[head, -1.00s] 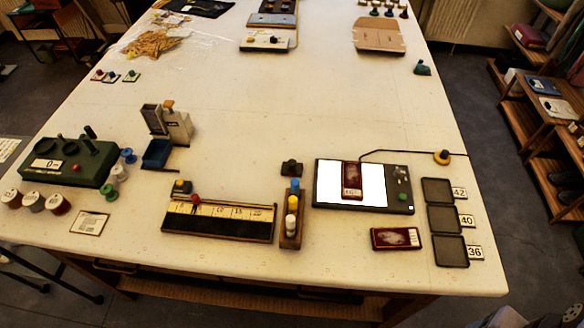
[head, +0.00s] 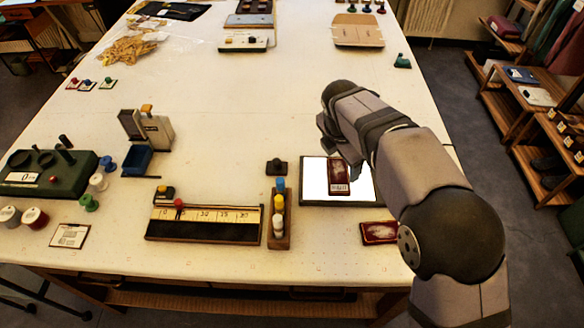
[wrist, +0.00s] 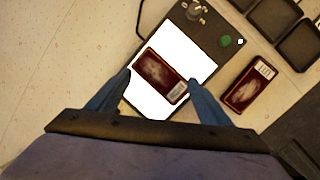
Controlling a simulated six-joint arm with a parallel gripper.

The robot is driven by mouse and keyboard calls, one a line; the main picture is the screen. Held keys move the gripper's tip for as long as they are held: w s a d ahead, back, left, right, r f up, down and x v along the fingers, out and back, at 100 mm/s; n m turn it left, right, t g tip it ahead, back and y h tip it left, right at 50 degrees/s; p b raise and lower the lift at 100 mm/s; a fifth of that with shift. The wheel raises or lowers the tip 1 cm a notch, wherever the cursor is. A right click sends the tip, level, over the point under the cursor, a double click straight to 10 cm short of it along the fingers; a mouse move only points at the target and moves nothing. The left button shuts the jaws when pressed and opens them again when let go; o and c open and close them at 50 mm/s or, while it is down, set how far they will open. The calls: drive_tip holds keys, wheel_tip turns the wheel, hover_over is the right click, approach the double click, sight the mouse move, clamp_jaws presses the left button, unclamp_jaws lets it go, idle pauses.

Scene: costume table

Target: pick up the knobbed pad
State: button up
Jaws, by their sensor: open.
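A small black pad with a round knob on top (head: 277,167) stands on the table left of the white-screened tablet (head: 314,178) in the head view. My gripper (wrist: 160,77) is open and empty, above the tablet. In the head view its end (head: 328,138) is right of and above the black pad, apart from it. A dark red packet (wrist: 160,75) lies on the screen and shows between my fingertips. The tablet (wrist: 205,25) has a grey knob and a green button at one end. The black pad is not visible in the wrist view.
A second dark red packet (head: 379,232) lies on the table in front of the tablet. A block with coloured pegs (head: 278,230) and a ruled tray (head: 204,223) stand to the left. My arm hides the table's right side. The table's middle is clear.

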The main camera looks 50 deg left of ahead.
sight(276, 161)
drive_tip(key=s+a+f+n+y, duration=0.1)
drive_tip(key=s+a+n, duration=0.9)
drive_tip(key=a, duration=0.4)
drive_tip(key=shift+m+t, duration=0.3)
drive_tip(key=shift+m, duration=0.1)
drive_tip(key=shift+s+p+x, duration=0.2)
drive_tip(key=shift+p+x, duration=0.65)
drive_tip(key=shift+x, duration=0.9)
drive_tip(key=shift+s+p+x, duration=0.2)
drive_tip(key=shift+p+x, duration=0.65)
drive_tip(key=shift+x, duration=0.9)
drive_tip(key=shift+a+f, duration=0.1)
drive_tip(key=c, duration=1.1)
